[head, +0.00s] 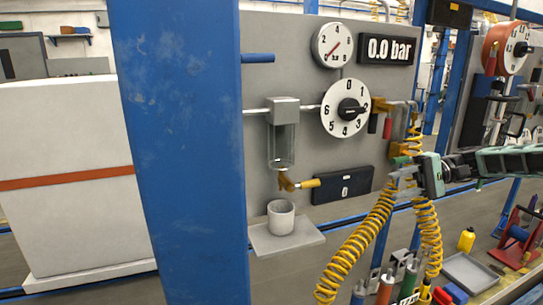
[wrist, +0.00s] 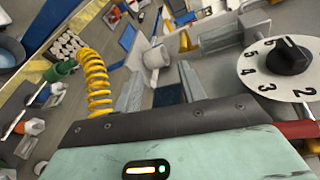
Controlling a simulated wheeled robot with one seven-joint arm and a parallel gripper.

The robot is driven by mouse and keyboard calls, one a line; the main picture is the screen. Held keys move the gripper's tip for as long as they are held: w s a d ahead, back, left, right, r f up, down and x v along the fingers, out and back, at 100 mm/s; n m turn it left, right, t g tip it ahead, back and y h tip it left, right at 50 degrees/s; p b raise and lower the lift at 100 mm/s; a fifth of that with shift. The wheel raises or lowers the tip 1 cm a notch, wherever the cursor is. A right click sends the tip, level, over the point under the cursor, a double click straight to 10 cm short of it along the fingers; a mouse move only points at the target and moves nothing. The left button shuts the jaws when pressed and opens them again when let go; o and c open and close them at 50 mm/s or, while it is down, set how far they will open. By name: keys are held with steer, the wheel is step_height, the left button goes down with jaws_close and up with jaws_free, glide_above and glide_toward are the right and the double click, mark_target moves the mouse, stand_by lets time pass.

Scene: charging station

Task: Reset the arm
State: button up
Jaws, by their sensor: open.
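My gripper (head: 394,181) is in front of the right side of the grey panel (head: 275,85) in the head view, its fingers pointing left. The fingers are apart, with nothing seen held between them. In the wrist view my gripper (wrist: 160,85) also shows open, its two grey fingers reaching away from the green body. My arm comes in from the right edge of the head view. The yellow coiled hose (head: 355,245) hangs close to the gripper; whether they touch cannot be told.
The panel carries a numbered dial (head: 333,118) with black knob, a gauge (head: 327,45), a display (head: 386,50) reading 0.0 bar and a clear bowl (head: 281,148). A blue post (head: 185,140) stands left. Bottles and a tray (head: 470,270) sit lower right.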

steer(key=s+a+f+n+g+h, duration=0.15)
steer(key=s+a+h, duration=0.25)
steer(key=s+a, duration=0.55)
steer(key=s+a+f+n+g+h, duration=0.1)
steer(key=s+a+n+g+h, duration=0.15)
steer(key=s+a+h, duration=0.65)
steer(key=s+f+n+t+h, duration=0.1)
steer(key=s+n+t, duration=0.4)
steer(key=s, duration=1.5)
steer(key=shift+s+a+f+t, duration=0.15)
steer(key=shift+s+t, duration=0.25)
